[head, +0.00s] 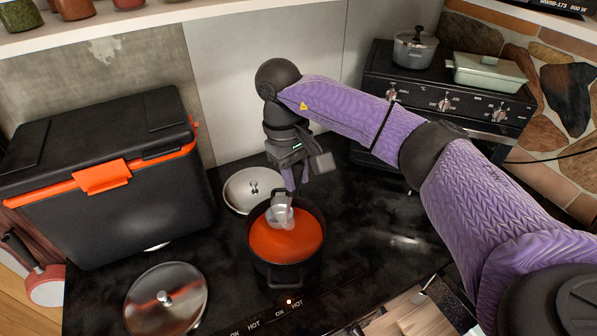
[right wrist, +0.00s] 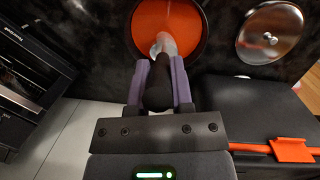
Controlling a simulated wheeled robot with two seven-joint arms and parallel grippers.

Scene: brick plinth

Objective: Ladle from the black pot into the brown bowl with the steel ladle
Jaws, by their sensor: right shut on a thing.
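The black pot (head: 287,274) stands on the dark stove top and holds orange-red soup (head: 297,240). My right gripper (head: 290,178) is above the far side of the pot, shut on the steel ladle (head: 281,207). In the right wrist view, the gripper (right wrist: 160,84) has its purple fingers on either side of the ladle's black handle, and the steel end (right wrist: 164,43) reaches over the soup. The ladle's head is within the pot's rim; how deep it sits in the soup is hard to tell. No brown bowl shows. My left gripper is not in view.
A steel lid (head: 240,187) lies behind the pot and another lid (head: 166,300) lies front left. A black and orange cooler box (head: 105,190) stands left. A black oven (head: 447,95) carrying a grey pot (head: 414,50) and a green dish (head: 487,72) is back right.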

